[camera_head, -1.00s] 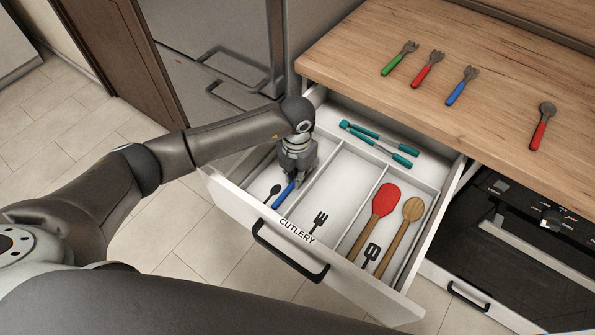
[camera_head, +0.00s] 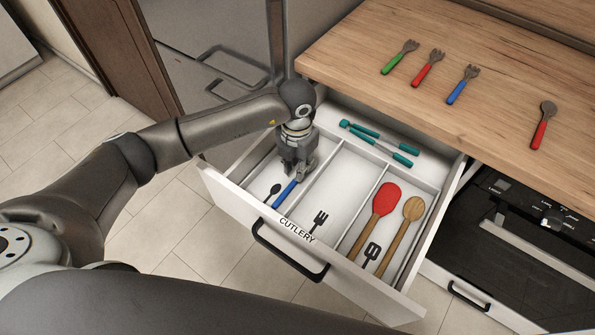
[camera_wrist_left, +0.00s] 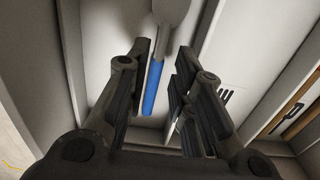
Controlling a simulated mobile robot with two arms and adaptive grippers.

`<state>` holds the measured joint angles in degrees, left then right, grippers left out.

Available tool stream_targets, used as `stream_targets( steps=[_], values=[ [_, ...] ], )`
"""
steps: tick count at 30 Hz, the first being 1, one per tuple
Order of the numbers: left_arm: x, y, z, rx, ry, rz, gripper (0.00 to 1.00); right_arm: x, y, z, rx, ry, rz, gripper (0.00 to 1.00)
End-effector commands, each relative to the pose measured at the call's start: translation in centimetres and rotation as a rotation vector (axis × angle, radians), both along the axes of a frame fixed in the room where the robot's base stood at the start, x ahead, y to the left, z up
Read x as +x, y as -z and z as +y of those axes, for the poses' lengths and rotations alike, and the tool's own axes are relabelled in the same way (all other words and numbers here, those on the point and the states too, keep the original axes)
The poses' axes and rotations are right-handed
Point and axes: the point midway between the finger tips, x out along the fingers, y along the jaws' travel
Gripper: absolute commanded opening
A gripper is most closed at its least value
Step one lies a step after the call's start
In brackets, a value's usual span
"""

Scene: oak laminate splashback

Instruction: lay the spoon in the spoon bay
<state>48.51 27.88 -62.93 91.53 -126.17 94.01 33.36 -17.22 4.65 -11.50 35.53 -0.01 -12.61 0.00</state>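The blue-handled spoon (camera_head: 285,193) lies in the left bay of the drawer, beside a printed black spoon mark (camera_head: 274,189). Its head is hidden by my gripper in the head view. In the left wrist view the spoon (camera_wrist_left: 153,88) shows its grey head and blue handle. My left gripper (camera_head: 294,174) is just above the spoon, pointing down into this bay. Its fingers (camera_wrist_left: 166,85) are apart, with the handle seen between them, nearer the left finger, and clear space on the right. My right gripper is not in view.
The open cutlery drawer (camera_head: 222,190) has dividers. A red spatula (camera_head: 386,199) and wooden spoon (camera_head: 413,209) fill the right bay; the fork-marked middle bay is empty. Teal-handled tongs (camera_head: 378,138) lie behind. Forks (camera_head: 429,68) and a red-handled spoon (camera_head: 543,124) lie on the worktop (camera_head: 350,62).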

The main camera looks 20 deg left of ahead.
Motion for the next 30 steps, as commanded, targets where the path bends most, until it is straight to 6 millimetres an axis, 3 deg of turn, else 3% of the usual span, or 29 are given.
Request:
stream_targets(
  steps=[6,12,30],
  values=[
    [0.1,-4.8,0.1,0.000,0.001,-0.005,0.23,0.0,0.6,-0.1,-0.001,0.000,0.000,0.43],
    [0.0,-7.4,0.0,0.001,0.001,-0.001,0.23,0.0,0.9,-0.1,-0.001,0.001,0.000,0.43],
    [-0.1,-8.1,0.1,0.001,0.000,0.001,0.23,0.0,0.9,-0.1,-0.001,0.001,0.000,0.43]
  ],
)
